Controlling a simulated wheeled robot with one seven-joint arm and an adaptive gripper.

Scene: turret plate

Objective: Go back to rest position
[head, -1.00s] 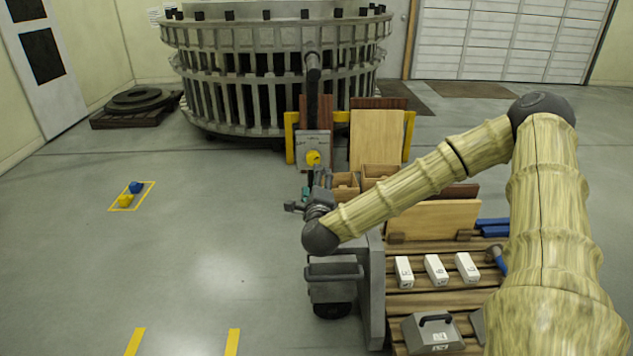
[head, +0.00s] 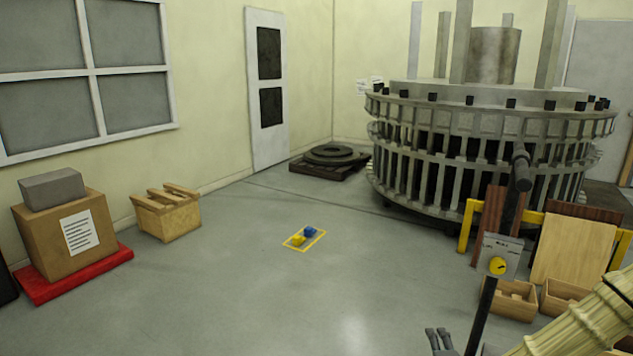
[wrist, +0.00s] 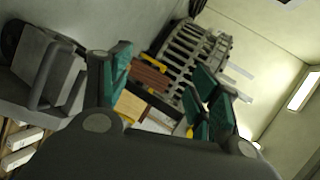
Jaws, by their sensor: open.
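My gripper (head: 438,338) shows at the bottom edge of the head view, its fingers pointing up. In the wrist view my gripper (wrist: 165,95) has its teal-padded fingers wide apart with nothing between them. Part of my arm shows at the lower right of the head view. The rest of the arm is out of frame. The large grey turret (head: 488,130) stands at the back right, and it also shows beyond the fingers in the wrist view (wrist: 195,50).
A panel with a yellow knob (head: 497,265) and wooden bins (head: 510,300) stand near my gripper. Blue and yellow blocks (head: 304,235) lie in a yellow floor outline. A cardboard box (head: 60,235) on a red base stands left. Open floor lies between.

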